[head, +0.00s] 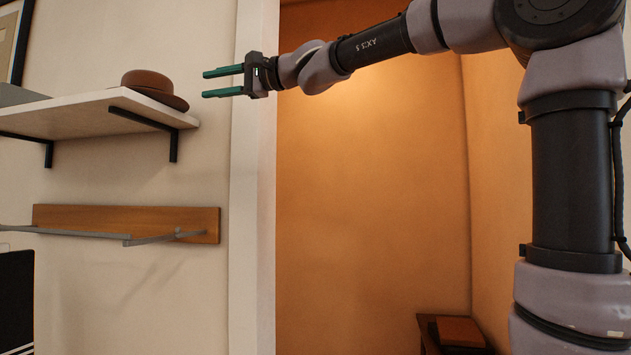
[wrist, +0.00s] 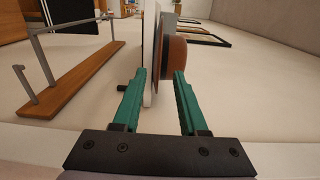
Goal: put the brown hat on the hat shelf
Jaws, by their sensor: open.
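The brown hat (head: 150,87) rests on the right end of the white wall shelf (head: 95,115) in the head view, its brim at the shelf's edge. My gripper (head: 206,83) is open and empty, just right of the hat, with its green fingers pointing left at it. In the wrist view the hat (wrist: 178,58) is ahead, between the lines of the open fingers (wrist: 160,75). The shelf board (wrist: 150,50) stands on edge there, close to the left finger. I see no contact between fingers and hat.
Below the shelf is a wooden rail with grey metal bars (head: 140,225); it also shows in the wrist view (wrist: 70,75). Black brackets (head: 172,145) hold the shelf. A white door frame (head: 253,200) borders an orange alcove with a small wooden table (head: 450,335).

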